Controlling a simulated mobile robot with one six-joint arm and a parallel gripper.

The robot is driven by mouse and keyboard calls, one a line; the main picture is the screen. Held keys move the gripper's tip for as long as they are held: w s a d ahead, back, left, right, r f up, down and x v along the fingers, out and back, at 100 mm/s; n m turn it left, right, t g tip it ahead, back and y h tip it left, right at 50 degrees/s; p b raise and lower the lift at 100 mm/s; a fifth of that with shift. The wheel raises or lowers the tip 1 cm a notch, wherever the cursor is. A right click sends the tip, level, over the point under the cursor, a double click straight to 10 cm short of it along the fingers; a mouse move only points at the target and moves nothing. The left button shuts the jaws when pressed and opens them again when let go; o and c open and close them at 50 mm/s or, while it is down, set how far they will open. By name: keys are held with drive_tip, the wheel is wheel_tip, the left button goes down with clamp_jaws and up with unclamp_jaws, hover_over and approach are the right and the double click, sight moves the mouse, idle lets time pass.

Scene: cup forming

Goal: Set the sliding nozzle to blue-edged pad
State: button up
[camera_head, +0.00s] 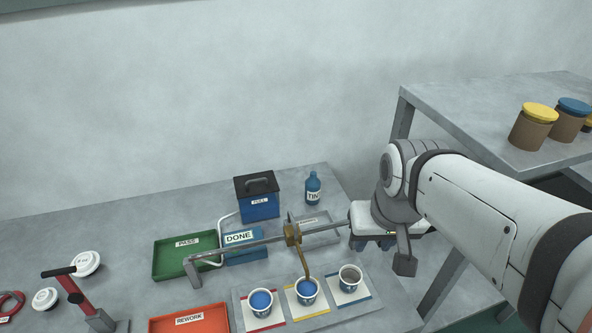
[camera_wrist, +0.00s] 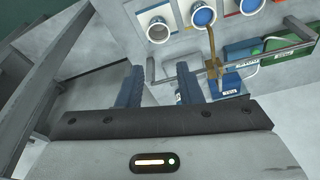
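The brass sliding nozzle (camera_head: 293,236) sits on a grey rail (camera_head: 250,243), its bent spout ending over the cup on the yellow-edged pad (camera_head: 290,309). The nozzle also shows in the wrist view (camera_wrist: 212,64), right of my fingers. The blue-edged pad (camera_head: 365,296) is to the right and holds a cup (camera_head: 349,277) with a greyish inside. The cups on the red-edged (camera_head: 262,326) and yellow-edged pads hold blue. My gripper (camera_head: 372,244) is near the rail's right end, apart from the nozzle. Its blue fingers (camera_wrist: 158,85) are spread with nothing gripped.
A blue box labelled FUEL (camera_head: 259,206) and a blue bottle (camera_head: 313,188) stand behind the rail. Green (camera_head: 170,267) and red (camera_head: 160,325) trays lie left. A higher grey table (camera_head: 470,122) with lidded jars stands right.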

drive_tip(key=w+a+f+n+g+y+b, duration=0.1)
drive_tip(key=w+a+f+n+g, duration=0.1)
drive_tip(key=w+a, duration=0.55)
drive_tip(key=w+a+f+n+g+y+b, duration=0.15)
drive_tip(key=w+a, duration=0.35)
drive_tip(key=w, duration=0.6)
drive_tip(key=shift+h, duration=0.25)
drive_tip(key=p+x, duration=0.1)
drive_tip(key=x, duration=0.6)
drive_tip(key=shift+f, duration=0.3)
clamp_jaws()
